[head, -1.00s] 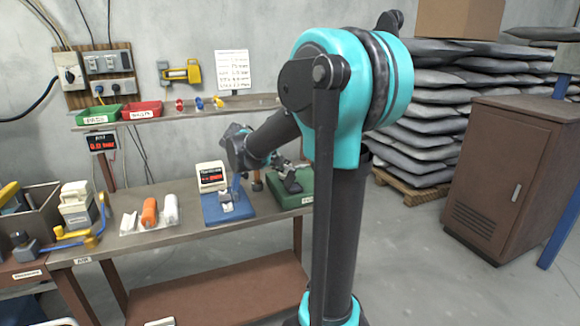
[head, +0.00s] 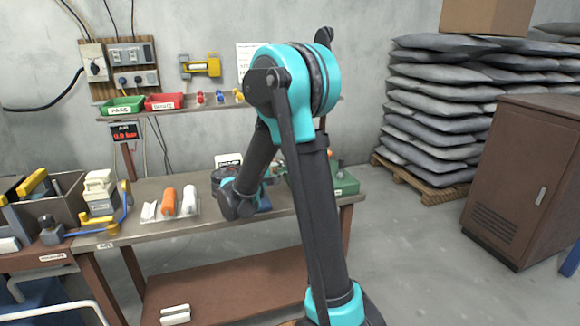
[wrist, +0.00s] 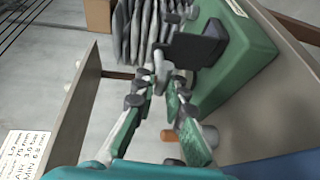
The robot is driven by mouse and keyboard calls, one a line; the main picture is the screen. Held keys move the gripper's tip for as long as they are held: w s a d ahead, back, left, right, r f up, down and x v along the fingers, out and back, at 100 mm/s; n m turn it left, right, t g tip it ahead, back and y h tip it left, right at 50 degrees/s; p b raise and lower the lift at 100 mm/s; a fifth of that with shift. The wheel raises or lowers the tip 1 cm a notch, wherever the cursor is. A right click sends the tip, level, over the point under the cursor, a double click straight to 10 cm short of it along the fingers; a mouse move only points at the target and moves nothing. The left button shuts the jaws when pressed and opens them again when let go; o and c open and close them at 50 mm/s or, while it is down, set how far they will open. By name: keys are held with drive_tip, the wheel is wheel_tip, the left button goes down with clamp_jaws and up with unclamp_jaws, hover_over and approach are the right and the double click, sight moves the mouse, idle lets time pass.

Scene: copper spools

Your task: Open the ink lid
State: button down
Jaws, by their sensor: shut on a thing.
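The green device (head: 345,185) is on the right end of the bench, mostly behind my arm in the head view. In the wrist view its green body (wrist: 243,55) fills the upper right, with a dark plate (wrist: 195,48) jutting from it. My gripper (wrist: 161,84) has its two fingers closed in on a slim grey handle-like piece (wrist: 160,66) beside the dark plate. I cannot tell for sure whether this piece belongs to the ink lid, or how far the lid is raised. In the head view the fingers are hidden behind my arm.
An orange-brown handled piece (wrist: 178,135) is close to the right finger. A tray (head: 150,218) with an orange and a white cylinder stands left on the bench (head: 215,222). Stacked grey sacks (head: 435,100) and a brown cabinet (head: 520,180) are to the right, with open floor between.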

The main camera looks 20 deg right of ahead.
drive_tip(key=shift+s+f, duration=0.15)
drive_tip(key=c, duration=1.6)
unclamp_jaws()
drive_tip(key=shift+o, duration=0.2)
drive_tip(key=v, duration=1.2)
drive_tip(key=shift+c, duration=0.3)
